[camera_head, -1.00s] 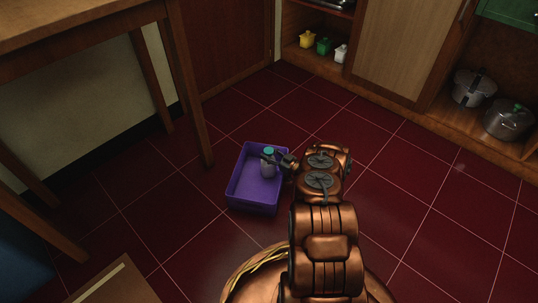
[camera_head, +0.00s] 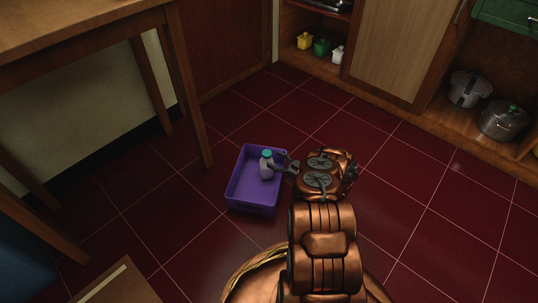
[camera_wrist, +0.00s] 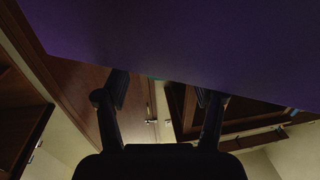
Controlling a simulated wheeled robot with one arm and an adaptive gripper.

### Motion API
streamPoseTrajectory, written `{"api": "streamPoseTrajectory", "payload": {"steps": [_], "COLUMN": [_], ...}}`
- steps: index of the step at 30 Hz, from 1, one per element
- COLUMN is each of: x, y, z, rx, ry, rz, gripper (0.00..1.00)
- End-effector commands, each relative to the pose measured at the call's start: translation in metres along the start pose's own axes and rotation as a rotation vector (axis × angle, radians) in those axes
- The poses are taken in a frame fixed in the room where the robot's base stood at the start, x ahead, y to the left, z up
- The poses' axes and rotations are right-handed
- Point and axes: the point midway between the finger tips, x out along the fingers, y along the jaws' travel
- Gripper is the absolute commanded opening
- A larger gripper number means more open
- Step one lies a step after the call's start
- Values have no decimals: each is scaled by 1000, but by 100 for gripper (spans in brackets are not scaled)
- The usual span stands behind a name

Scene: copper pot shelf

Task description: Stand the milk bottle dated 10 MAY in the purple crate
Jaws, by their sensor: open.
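The purple crate (camera_head: 243,194) stands on the floor left of my arm in the head view. A grey milk bottle (camera_head: 266,170) with a teal cap stands upright, or nearly so, inside it, towards the right wall. Its date cannot be read. My gripper (camera_head: 283,163) is open just right of the bottle, at the crate's right rim; I cannot tell if a finger touches the bottle. In the wrist view my two fingers (camera_wrist: 161,97) are spread apart. A large dark purple surface, probably the crate (camera_wrist: 190,35), fills the top, with a teal sliver at its edge.
A wooden table (camera_head: 85,35) stands at the left. Low shelves at the back hold small yellow, green and white containers (camera_head: 320,48); metal pots (camera_head: 500,121) stand at the right. The red tiled floor (camera_head: 400,200) right of my arm is clear.

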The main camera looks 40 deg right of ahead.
Motion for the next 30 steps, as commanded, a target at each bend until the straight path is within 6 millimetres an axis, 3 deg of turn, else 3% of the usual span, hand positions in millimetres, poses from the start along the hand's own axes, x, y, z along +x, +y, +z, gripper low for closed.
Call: {"api": "streamPoseTrajectory", "payload": {"steps": [6, 12, 16, 20, 30], "x": [-43, -67, -72, -58, 24], "y": [1, 0, 1, 13, 71], "z": [0, 1, 0, -11, -69], "rx": [2, 1, -1, -19, -87], "ry": [-1, -2, -3, -17, -147], "rz": [4, 2, 2, 20, 157], "gripper": [69, 69, 69, 69, 69]}}
